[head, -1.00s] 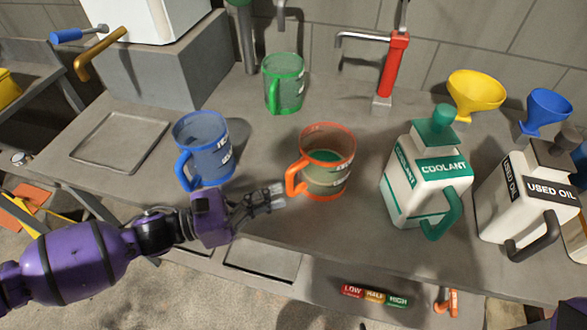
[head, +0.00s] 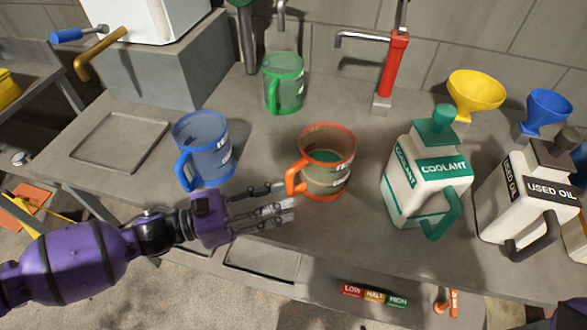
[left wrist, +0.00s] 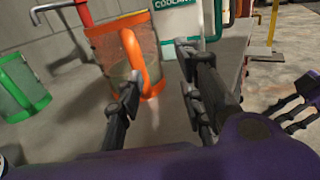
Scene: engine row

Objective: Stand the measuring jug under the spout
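The orange-rimmed measuring jug (head: 326,178) stands upright on the bench with green liquid low inside. It also shows in the left wrist view (left wrist: 110,50). A blue jug (head: 207,150) stands to its left and a green jug (head: 284,85) farther back. My left gripper (head: 280,200) is open and empty, its fingers spread just left of and in front of the orange jug's handle. In the left wrist view its fingertips (left wrist: 160,62) frame the handle side, apparently without gripping. My right gripper (left wrist: 288,112) shows at the right edge there, fingers parted and empty.
A red tap (head: 392,70) has its spout behind the orange jug. A brass spout (head: 98,52) hangs over the left bench near a square tray (head: 120,117). A coolant can (head: 425,180) and used oil can (head: 525,200) stand right. Bench between tray and blue jug is clear.

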